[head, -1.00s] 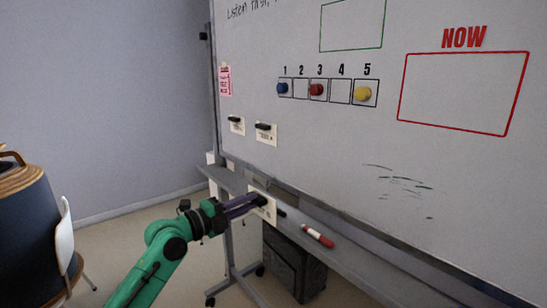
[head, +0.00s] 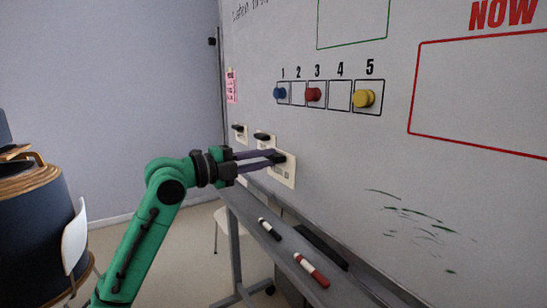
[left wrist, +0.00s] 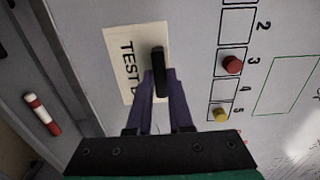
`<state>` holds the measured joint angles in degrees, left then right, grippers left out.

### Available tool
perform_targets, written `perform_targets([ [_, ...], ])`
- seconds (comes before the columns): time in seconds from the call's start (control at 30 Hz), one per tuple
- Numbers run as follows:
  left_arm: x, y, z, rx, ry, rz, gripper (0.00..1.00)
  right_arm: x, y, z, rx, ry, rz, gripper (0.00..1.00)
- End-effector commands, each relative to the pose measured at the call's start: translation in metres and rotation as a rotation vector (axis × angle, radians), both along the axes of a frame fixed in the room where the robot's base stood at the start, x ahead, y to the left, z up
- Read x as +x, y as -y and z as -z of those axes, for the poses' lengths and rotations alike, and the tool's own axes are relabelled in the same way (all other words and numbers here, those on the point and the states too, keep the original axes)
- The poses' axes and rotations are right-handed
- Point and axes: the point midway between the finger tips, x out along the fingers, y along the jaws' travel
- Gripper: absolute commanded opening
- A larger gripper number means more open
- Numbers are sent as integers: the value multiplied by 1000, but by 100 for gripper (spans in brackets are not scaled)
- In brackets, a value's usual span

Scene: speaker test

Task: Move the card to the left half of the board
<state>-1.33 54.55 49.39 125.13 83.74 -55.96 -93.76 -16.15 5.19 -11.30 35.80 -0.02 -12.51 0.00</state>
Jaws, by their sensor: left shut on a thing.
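The white card (head: 284,175) has a black grip piece and is against or just in front of the lower left part of the whiteboard (head: 340,150); I cannot tell if it touches. My left gripper (head: 275,158) is shut on the black piece. In the left wrist view the card (left wrist: 136,85) shows large letters starting "TEST", partly hidden by the fingers (left wrist: 158,80). Two smaller cards (head: 241,137) (head: 265,140) with black grip pieces are on the board just left of it. My right gripper is not in view.
Blue (head: 280,93), red (head: 314,95) and yellow (head: 363,99) magnets sit on the numbered boxes above. The red-outlined NOW box (head: 480,90) is at the right. The tray below holds a black marker (head: 269,229) and a red marker (head: 311,270). A pink notice (head: 231,86) hangs far left.

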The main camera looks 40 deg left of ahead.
Motion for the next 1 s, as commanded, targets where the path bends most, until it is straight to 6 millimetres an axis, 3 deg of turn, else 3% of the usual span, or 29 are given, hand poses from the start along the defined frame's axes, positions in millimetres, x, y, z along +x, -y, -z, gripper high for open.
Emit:
perform_targets([
  [0.23,22,7,-4,2,-2,0,0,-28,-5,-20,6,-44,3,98],
  [0.47,44,14,-4,1,-3,0,0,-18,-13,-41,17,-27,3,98],
  [0.7,64,19,-2,1,0,0,0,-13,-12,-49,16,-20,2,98],
  [1.0,70,21,0,1,1,-1,0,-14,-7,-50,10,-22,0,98],
])
